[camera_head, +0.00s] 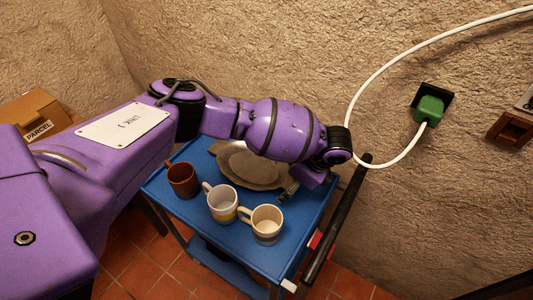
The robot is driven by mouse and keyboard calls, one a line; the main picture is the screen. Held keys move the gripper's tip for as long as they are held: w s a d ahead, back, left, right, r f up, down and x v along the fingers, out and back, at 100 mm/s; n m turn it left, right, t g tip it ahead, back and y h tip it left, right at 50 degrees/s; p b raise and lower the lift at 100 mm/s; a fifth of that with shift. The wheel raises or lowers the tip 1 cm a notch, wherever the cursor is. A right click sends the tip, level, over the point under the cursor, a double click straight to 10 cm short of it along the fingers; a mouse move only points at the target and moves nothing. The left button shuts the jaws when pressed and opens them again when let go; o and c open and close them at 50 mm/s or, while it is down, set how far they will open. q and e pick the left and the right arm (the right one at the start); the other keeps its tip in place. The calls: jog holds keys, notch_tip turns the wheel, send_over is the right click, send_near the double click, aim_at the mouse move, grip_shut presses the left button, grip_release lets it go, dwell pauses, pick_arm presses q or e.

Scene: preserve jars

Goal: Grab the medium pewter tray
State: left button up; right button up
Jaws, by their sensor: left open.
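A grey pewter tray (224,158) lies on the blue cart top, partly hidden under my purple left arm. A smaller oval shape (252,167) shows in its middle; I cannot tell whether this is a second tray or part of the same one. My left gripper (288,192) is open, just right of the tray's right edge and low over the cart. It looks small and partly hidden by my wrist, and I cannot tell whether it touches the tray. My right gripper is not in view.
A brown mug (182,180), a grey-white mug (222,203) and a cream mug (267,225) stand along the front of the blue cart (283,262). The cart's black handle (335,225) is at its right. A parcel box (38,118) is at left. A white cable (352,100) hangs behind.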

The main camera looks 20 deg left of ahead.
pick_arm(q)
jog(key=shift+s+f, duration=0.2)
jog(key=c, duration=1.9)
jog(key=shift+r, duration=0.1)
jog(key=shift+c, duration=0.2)
